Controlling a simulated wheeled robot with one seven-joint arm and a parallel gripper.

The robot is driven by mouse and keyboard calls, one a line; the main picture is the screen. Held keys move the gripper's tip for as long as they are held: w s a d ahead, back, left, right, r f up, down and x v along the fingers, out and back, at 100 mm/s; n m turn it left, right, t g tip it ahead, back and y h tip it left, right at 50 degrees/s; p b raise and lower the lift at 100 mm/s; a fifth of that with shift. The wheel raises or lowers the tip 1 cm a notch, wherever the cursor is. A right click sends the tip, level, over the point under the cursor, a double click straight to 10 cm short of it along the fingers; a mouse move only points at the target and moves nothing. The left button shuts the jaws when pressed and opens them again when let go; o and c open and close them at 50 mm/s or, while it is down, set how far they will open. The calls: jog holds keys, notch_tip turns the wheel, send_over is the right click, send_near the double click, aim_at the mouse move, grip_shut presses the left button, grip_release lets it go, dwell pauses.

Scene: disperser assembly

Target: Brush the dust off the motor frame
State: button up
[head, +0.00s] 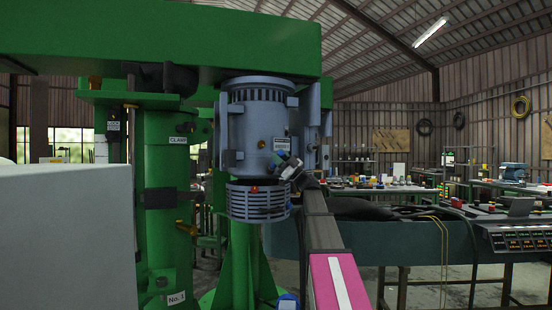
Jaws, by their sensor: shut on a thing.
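The motor frame (258,135) is a blue-grey upright cylinder with a ribbed top, hanging under the green beam in the head view. A slotted grey ring (258,203) with a small red spot sits below it. My gripper (287,167) is at the frame's lower right side, at the end of my arm coming from the lower right. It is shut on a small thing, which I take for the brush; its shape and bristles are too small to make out. I cannot tell whether it touches the frame. No dust can be made out on the frame.
A green beam (160,45) runs above, and a green column (168,210) stands left of the motor. A pale grey box surface (65,240) fills the lower left. Workbenches (440,240) with tools and a control panel (520,238) stand at the right.

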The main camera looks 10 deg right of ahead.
jog(key=shift+w+d, duration=0.2)
jog(key=shift+d, duration=0.7)
jog(key=shift+w+d, duration=0.15)
jog(key=shift+d, duration=0.7)
jog(key=a, duration=0.2)
jog(key=s+a, duration=0.1)
jog(key=a, duration=0.4)
jog(key=shift+s+a, duration=0.15)
jog(key=shift+a, duration=0.1)
jog(key=shift+s, duration=0.1)
jog(key=shift+s+d, duration=0.15)
jog(key=shift+s, duration=0.8)
jog(key=shift+s+d, duration=0.2)
jog(key=shift+s, duration=0.8)
jog(key=shift+s+d, duration=0.15)
jog(key=shift+s, duration=0.9)
jog(key=s, duration=0.2)
jog(key=shift+s+d, duration=0.25)
jog(key=shift+s, duration=0.15)
